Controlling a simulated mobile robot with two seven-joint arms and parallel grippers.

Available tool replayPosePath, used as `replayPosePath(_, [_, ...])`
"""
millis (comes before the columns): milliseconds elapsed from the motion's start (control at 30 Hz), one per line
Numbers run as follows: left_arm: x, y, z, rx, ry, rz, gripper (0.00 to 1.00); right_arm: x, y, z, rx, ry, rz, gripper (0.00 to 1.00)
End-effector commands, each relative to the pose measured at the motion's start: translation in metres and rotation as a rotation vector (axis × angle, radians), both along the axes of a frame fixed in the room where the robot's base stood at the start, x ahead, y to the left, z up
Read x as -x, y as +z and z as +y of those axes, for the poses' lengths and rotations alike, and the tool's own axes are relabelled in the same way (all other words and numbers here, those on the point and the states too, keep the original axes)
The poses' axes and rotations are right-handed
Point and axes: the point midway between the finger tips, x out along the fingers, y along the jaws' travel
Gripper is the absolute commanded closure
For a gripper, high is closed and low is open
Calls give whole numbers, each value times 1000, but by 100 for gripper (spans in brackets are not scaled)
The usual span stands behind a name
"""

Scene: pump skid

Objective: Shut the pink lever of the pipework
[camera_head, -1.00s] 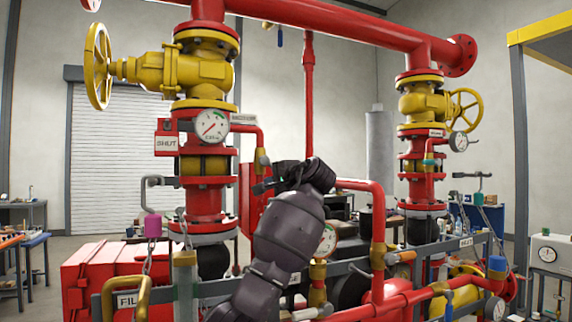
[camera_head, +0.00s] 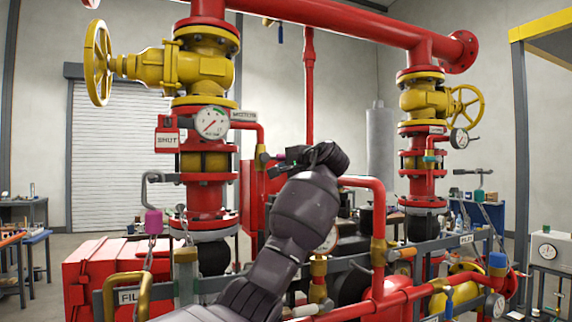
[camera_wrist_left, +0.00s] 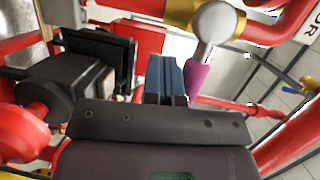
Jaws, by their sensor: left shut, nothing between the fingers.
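The pink lever (camera_wrist_left: 198,82) has a grey hub on a brass fitting in the left wrist view, and its pink grip points down in the picture. In the head view a small bit of the pink lever (camera_head: 279,156) shows beside the brass fitting at the end of the thin red pipe, left of my gripper. My left gripper (camera_head: 287,160) is shut and empty. In the left wrist view its fingers (camera_wrist_left: 165,78) are together, just left of the pink grip. I cannot tell whether they touch it. My right gripper is not in view.
A pressure gauge (camera_head: 211,123) and a SHUT sign (camera_head: 167,140) sit left of the thin pipe. A pink padlock-like piece (camera_head: 153,222) hangs lower left. A red pipe (camera_head: 378,215) bends down right of my arm. A yellow handwheel valve (camera_head: 198,68) stands above.

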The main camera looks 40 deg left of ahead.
Motion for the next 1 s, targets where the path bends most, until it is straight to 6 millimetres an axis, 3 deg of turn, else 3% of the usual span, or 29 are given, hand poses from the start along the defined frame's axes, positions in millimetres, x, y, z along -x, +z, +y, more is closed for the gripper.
replayPosePath(433, [1,-11,-3,0,-1,-1,100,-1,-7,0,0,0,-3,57])
replayPosePath(1000, [9,-5,-47,0,-1,-1,100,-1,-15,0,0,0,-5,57])
